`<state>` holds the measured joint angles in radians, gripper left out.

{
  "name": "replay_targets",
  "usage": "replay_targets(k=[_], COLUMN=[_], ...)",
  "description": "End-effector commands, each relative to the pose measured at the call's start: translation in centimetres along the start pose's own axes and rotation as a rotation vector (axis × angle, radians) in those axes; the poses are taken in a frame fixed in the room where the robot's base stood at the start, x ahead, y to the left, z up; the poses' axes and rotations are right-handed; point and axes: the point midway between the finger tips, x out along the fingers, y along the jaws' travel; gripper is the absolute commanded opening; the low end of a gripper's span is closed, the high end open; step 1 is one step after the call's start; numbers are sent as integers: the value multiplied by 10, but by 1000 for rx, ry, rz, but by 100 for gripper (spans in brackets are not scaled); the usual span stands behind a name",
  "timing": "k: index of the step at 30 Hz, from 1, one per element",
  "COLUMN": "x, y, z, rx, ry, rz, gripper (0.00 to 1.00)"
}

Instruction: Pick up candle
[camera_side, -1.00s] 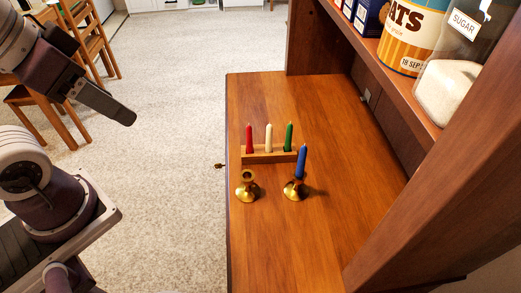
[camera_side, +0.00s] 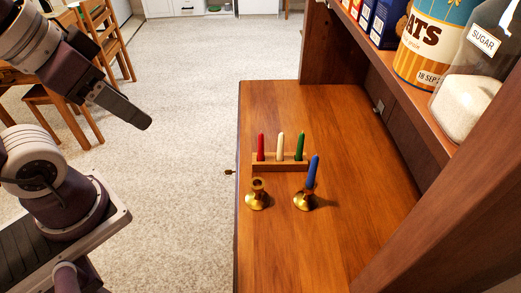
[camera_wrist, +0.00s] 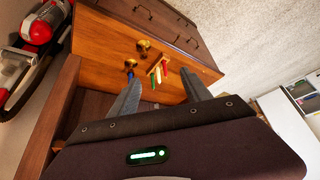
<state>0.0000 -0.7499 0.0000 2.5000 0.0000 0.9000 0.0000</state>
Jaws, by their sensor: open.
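A wooden rack (camera_side: 265,167) on the hutch counter holds a red candle (camera_side: 261,147), a cream candle (camera_side: 280,146) and a green candle (camera_side: 299,146), all upright. In front stand two brass candle holders. The left holder (camera_side: 257,198) is empty, and the right holder (camera_side: 303,201) bears a blue candle (camera_side: 312,172). My gripper (camera_side: 146,122) is left of the counter, over the carpet, apart from all candles. In the wrist view my gripper (camera_wrist: 160,88) has its fingers spread and nothing between them; the candles and holders show small beyond them.
The wooden counter (camera_side: 290,255) is clear in front of the holders. At right a shelf bears an oats canister (camera_side: 432,45), a sugar jar (camera_side: 470,100) and boxes (camera_side: 388,20). A hutch side panel (camera_side: 450,215) rises at the near right. Wooden chairs (camera_side: 100,35) stand far left.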

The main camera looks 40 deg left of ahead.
Motion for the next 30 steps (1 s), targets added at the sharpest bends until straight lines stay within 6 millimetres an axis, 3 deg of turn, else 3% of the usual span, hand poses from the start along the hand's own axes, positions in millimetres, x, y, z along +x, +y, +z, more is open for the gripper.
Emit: replay_targets(k=[6,9,17,20,21,23,26,29,30], x=[0,0,0,4,8,21,60,118,147], y=[0,0,0,-1,-1,-2,-2,-1,0], z=[0,0,-1,-16,-30,-56,-104,-142,-154], rx=[0,0,3,78,145,285,559,844,958], ry=[0,0,-1,-29,-52,-96,-178,-254,-282], rz=[0,0,0,-5,-6,-4,25,84,118], gripper=[56,42,42,42,42,42,42,42,42])
